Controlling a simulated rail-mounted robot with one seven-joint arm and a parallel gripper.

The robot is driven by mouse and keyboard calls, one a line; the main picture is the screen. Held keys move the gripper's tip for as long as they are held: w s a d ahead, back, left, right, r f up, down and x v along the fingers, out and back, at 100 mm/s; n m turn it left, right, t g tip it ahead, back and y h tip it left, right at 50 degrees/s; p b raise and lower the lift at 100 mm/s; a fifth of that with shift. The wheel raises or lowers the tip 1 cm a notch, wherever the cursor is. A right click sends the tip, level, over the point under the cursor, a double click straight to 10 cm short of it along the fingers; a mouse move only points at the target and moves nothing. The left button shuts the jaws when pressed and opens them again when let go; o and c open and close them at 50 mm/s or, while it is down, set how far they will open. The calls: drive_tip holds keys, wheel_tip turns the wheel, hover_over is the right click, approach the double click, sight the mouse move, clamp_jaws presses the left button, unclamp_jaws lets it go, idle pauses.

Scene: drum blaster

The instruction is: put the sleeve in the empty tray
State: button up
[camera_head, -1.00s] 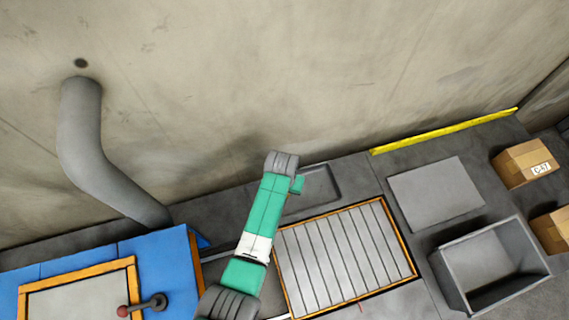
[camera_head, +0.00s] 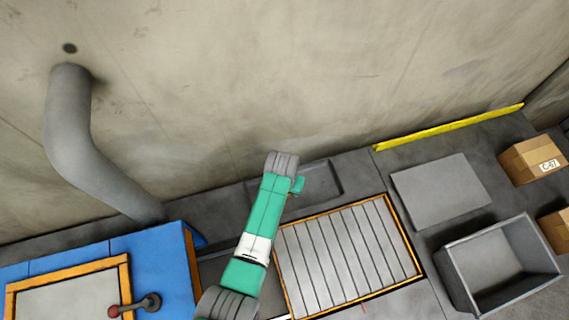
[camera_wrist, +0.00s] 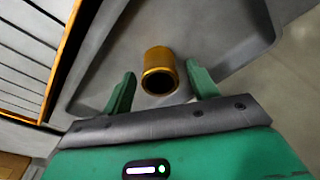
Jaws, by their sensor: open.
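The sleeve (camera_wrist: 159,70) is a short, hollow gold-brown cylinder. In the wrist view it stands out against a shallow dark grey tray (camera_wrist: 225,25), its dark open end facing my gripper. My gripper (camera_wrist: 160,78) is open, its green fingers on either side of the sleeve with gaps showing. I cannot tell how deep the sleeve is between them. In the head view my gripper (camera_head: 298,185) is over the left part of the shallow tray (camera_head: 328,178), and the sleeve is hidden. A deep grey open-topped tray (camera_head: 455,275) at the right looks empty.
A slatted panel with an orange frame (camera_head: 345,255) lies in front of the shallow tray. A flat grey plate (camera_head: 440,190) lies behind the deep tray. Cardboard boxes (camera_head: 533,158) are at far right. A blue machine (camera_head: 160,265) and grey pipe (camera_head: 75,145) are at left. The wall rises behind.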

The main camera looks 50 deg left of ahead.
wheel_tip(320, 180, up, 12)
drive_tip(key=s+p, duration=0.1)
drive_tip(key=p, duration=0.1)
drive_tip(key=shift+d+f, duration=0.15)
drive_tip(key=shift+d, duration=0.2)
drive_tip(key=w+d+r+m+t+y, duration=0.1)
drive_tip(key=w+d+r+t, duration=0.3)
drive_tip(key=r, duration=0.7)
drive_tip(key=w+d+r+m+t+y, duration=0.1)
drive_tip(key=w+d+r+t, duration=0.4)
drive_tip(key=r, duration=0.6)
drive_tip(key=w+d+r+m+t+y, duration=0.1)
drive_tip(key=w+r+t, duration=0.1)
drive_tip(key=w+r, duration=0.65)
drive_tip(key=s+d+r+m+t+h, duration=0.1)
drive_tip(key=s+d+r+t, duration=0.3)
drive_tip(key=r, duration=0.7)
drive_tip(key=s+d+r+m+t+h, duration=0.1)
drive_tip(key=s+d+r+t, duration=0.3)
drive_tip(key=s+d+r, duration=0.3)
drive_tip(key=s+d+r+m+t+h, duration=0.1)
drive_tip(key=s+d+r+t, duration=0.3)
drive_tip(key=r, duration=1.2)
drive_tip(key=shift+s+d+t+h, duration=0.4)
drive_tip(key=shift+s+d, duration=0.45)
drive_tip(key=shift+d, duration=0.35)
